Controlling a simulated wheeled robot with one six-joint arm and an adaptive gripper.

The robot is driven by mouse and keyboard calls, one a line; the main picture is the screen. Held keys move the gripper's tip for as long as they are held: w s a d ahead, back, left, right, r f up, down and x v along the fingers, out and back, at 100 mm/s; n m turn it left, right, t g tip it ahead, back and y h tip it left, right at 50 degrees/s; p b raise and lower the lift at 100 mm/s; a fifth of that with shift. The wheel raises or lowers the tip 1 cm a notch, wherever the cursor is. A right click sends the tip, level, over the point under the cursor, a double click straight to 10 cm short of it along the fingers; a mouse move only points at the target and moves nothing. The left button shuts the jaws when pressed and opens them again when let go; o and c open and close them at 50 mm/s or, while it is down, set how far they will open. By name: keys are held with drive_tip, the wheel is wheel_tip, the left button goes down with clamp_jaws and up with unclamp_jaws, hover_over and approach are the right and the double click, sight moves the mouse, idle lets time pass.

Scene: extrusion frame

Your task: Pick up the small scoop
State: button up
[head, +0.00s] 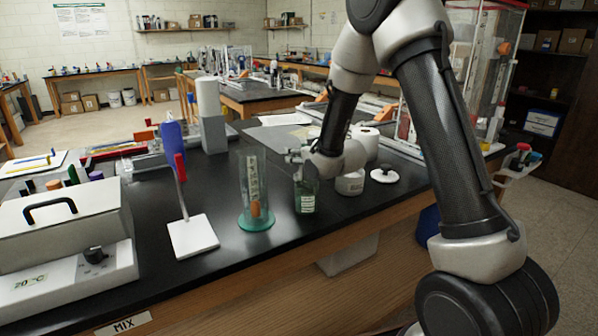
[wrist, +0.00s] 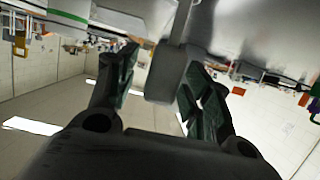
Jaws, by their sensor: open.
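My gripper (head: 294,158) points left over the bench, just above and behind a green labelled jar (head: 306,197). In the wrist view, which looks upside down, its two dark fingers (wrist: 160,88) stand apart. A grey rounded block (wrist: 164,74) shows between them; I cannot tell whether it is near or far behind. I cannot clearly make out the small scoop. A blue, flat-bladed thing (head: 174,143) is at a white stand with a red clamp (head: 181,168), left of my gripper; I cannot tell whether it is a scoop.
A clear cylinder (head: 253,180) with a green base and something orange inside stands left of the green jar. A white jar (head: 350,184) and white lid (head: 384,175) are to the right. A tall grey device (head: 213,135) stands behind. A lidded bath (head: 65,225) fills the left.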

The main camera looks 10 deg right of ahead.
clamp_jaws()
